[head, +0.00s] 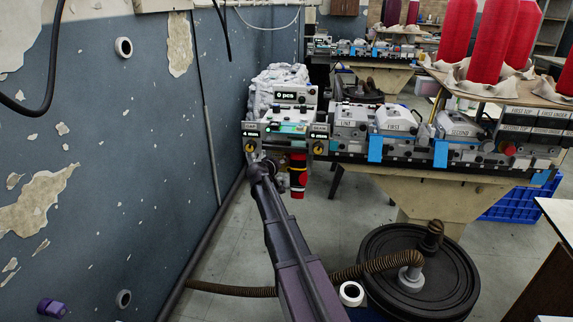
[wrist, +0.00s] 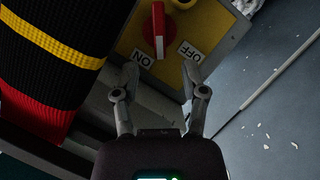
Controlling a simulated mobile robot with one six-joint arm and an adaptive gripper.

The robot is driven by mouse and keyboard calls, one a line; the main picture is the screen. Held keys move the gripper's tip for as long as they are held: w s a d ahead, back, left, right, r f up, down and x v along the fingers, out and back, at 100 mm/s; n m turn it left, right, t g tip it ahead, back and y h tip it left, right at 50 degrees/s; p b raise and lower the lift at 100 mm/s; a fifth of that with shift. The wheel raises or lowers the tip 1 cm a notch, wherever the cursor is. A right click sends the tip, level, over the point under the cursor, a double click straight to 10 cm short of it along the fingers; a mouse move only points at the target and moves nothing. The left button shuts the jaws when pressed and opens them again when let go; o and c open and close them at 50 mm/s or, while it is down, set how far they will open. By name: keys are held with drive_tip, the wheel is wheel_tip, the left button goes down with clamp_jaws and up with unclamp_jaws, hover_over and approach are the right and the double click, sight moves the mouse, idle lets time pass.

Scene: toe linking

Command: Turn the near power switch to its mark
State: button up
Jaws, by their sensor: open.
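The power switch in front of my gripper shows in the wrist view as a red knob (wrist: 158,30) on a yellow plate (wrist: 215,22). Its ON label (wrist: 144,57) and OFF label (wrist: 190,51) appear upside down. The knob's bar stands nearly vertical in the picture, its lower end closer to ON. My gripper (wrist: 160,75) is open and empty, its fingertips just short of the knob and apart from it. In the head view a small yellow switch (head: 250,147) is on the left machine box, just above my gripper (head: 258,162). Another yellow switch (head: 319,147) is to its right.
A black, yellow and red knitted tube (wrist: 50,60) hangs close at left in the wrist view; it also shows in the head view (head: 298,175). The blue wall (head: 110,130) is close on the left. A black round base (head: 415,270) stands on the floor at right.

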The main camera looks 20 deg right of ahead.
drive_tip(key=b+x, duration=0.1)
drive_tip(key=x, duration=0.5)
drive_tip(key=shift+w+b, duration=0.15)
drive_tip(key=shift+b, duration=0.15)
drive_tip(key=shift+d+f, duration=0.1)
clamp_jaws()
